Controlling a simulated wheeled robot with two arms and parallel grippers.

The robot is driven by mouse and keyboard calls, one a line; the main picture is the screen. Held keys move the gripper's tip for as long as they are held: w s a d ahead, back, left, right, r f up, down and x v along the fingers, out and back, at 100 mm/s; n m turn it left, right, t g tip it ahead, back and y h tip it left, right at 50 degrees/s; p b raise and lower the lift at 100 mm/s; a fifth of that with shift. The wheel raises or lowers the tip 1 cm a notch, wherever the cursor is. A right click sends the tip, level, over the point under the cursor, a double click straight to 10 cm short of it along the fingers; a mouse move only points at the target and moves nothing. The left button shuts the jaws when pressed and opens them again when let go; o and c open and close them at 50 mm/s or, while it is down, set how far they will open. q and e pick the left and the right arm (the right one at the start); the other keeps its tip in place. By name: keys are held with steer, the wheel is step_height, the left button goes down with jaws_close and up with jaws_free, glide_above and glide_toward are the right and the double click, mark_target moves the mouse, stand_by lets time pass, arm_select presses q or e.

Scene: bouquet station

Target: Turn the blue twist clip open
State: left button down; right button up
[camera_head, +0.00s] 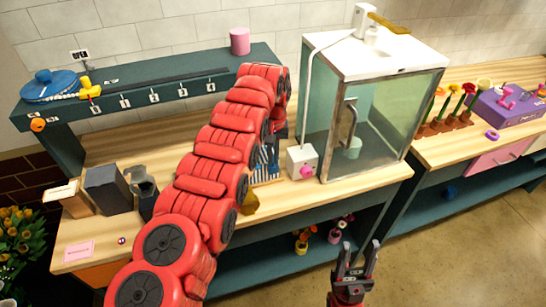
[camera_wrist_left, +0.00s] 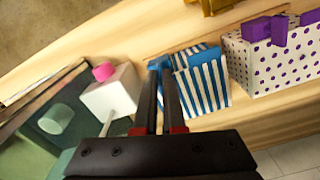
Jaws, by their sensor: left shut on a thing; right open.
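The blue twist clip (camera_wrist_left: 159,63) shows as a small blue piece at my left fingertips in the left wrist view, at the edge of a blue-and-white striped bag (camera_wrist_left: 205,85). My left gripper (camera_wrist_left: 166,68) is shut on the clip, and its fingers cover much of it. How far the clip is turned cannot be told. In the head view my red left arm hides most of the striped bag (camera_head: 264,170) and the clip. My right gripper (camera_head: 357,262) is open and empty, in front of the bench over the floor.
A white box with a pink knob (camera_head: 302,161) and a glass cabinet (camera_head: 390,115) stand right of the bag. A purple-dotted box (camera_wrist_left: 268,62) with a purple clip stands on its other side. A gold object (camera_head: 250,202) sits near the front edge.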

arm_select(q)
steer(key=m, duration=0.7)
steer(key=shift+m, duration=0.3)
steer(key=m, duration=0.3)
steer(key=shift+m, duration=1.8)
steer(key=c, duration=1)
jaws_free()
